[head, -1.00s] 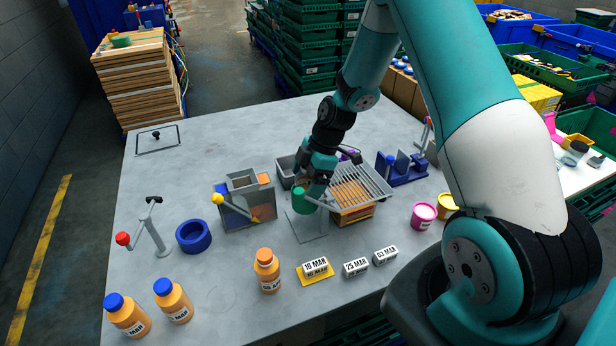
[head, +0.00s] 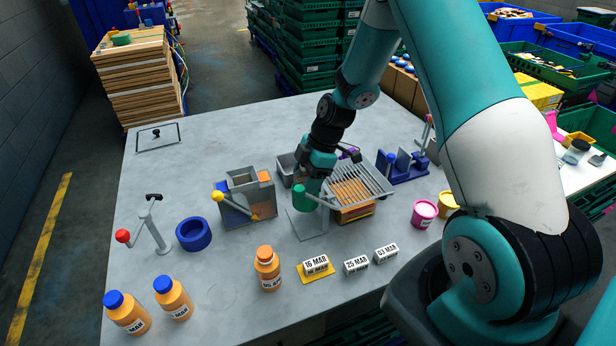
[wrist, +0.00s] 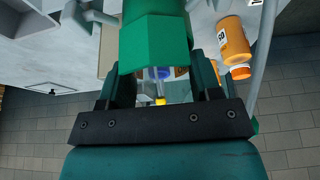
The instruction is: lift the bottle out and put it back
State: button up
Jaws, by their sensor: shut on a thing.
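Three orange bottles stand on the table. Two have blue caps, at the front left (head: 127,312) and just right of it (head: 173,298). The third bottle (head: 268,268) has an orange cap and stands nearer the middle. An orange bottle (wrist: 234,42) also shows at the upper right in the wrist view. My gripper (head: 307,189) is away from the bottles, behind and right of the third one. It is shut on a green handle (head: 302,201), which fills the space between the fingers in the wrist view (wrist: 155,40). The handle's lower connection is partly hidden.
A slatted grey tray (head: 362,182) over an orange-filled bin is right of my gripper. A grey box with a yellow-knobbed lever (head: 232,208), a blue ring (head: 193,234) and a red-knobbed stand (head: 150,238) are left. Date blocks (head: 355,265) line the front edge.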

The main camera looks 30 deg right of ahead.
jog(key=o, duration=1.1)
jog(key=shift+o, duration=0.2)
jog(key=w+v, duration=0.1)
jog(key=v, duration=1.1)
jog(key=s+a+r+m+b, duration=0.2)
jog(key=s+a+b, duration=0.1)
jog(key=s+a, duration=0.4)
jog(key=s+a+r+m+b, duration=0.2)
jog(key=s+a+b, duration=0.15)
jog(key=a, duration=0.55)
jog(key=s+a+m+b, duration=0.2)
jog(key=s+a+m, duration=0.2)
jog(key=s, duration=1)
jog(key=shift+a+m+g, duration=0.3)
jog(key=shift+a+g, duration=0.1)
jog(key=shift+a, duration=0.7)
